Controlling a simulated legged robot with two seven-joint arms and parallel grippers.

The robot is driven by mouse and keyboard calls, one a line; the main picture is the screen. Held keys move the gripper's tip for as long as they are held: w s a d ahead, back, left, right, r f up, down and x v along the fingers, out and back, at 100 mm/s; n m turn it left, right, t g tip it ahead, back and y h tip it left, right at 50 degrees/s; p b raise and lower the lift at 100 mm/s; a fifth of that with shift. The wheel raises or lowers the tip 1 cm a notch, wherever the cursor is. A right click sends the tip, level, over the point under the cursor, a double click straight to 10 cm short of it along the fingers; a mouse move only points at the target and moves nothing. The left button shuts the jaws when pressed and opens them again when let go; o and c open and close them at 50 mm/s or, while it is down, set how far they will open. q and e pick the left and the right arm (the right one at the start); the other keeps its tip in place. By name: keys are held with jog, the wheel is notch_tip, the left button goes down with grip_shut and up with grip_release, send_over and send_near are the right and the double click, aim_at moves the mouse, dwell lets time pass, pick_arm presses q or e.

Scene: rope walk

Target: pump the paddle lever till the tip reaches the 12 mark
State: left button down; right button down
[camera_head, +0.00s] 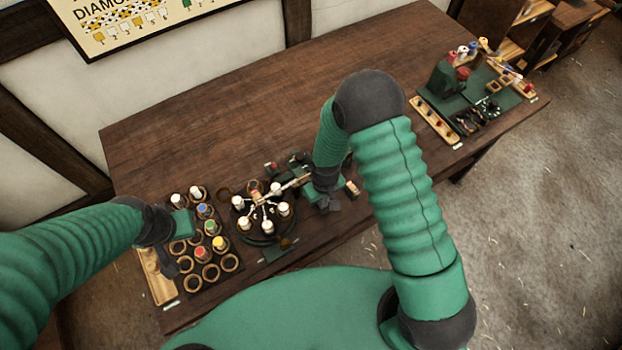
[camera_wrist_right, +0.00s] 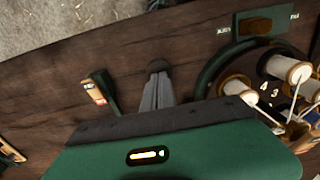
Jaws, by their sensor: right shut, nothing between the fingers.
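My right gripper (camera_head: 330,205) is low over the table, just right of the round braiding stand (camera_head: 265,235). In the right wrist view its grey fingers (camera_wrist_right: 157,92) are together and empty. A small green upright piece with a pale wooden, red-marked end (camera_wrist_right: 97,92) stands left of the fingers, apart from them. It may be the paddle lever; its wooden end also shows in the head view (camera_head: 352,187). I cannot read a 12 mark or make out the tip. My left gripper (camera_head: 172,262) is beside the bobbin rack; its fingers are too dark to judge.
White bobbins (camera_head: 284,209) with threads stand around the braiding stand. The rack (camera_head: 229,263) holds several coloured bobbins and empty rings. A green board (camera_head: 500,100) with tools lies at the table's right end. The table (camera_head: 230,110) is clear behind.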

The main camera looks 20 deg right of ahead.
jog(key=shift+f, duration=0.3)
dwell(0.5)
notch_tip(320, 180, up, 6)
jog(key=p, duration=0.4)
jog(key=shift+w+r+p, duration=0.1)
jog(key=shift+r+p, duration=0.1)
jog(key=shift+p, duration=0.2)
jog(key=shift+f, duration=0.1)
dwell(0.4)
jog(key=shift+w+d+r+b, duration=0.15)
jog(key=shift+r+b, duration=0.1)
jog(key=shift+b, duration=0.2)
jog(key=s+d+r+m+t+b, duration=0.2)
jog(key=s+d+r+m+b, duration=0.1)
jog(key=s+r+b, duration=0.5)
notch_tip(320, 180, up, 3)
jog(key=shift+d+r+t, duration=0.15)
jog(key=shift+d+t, duration=0.15)
jog(key=shift+d, duration=0.4)
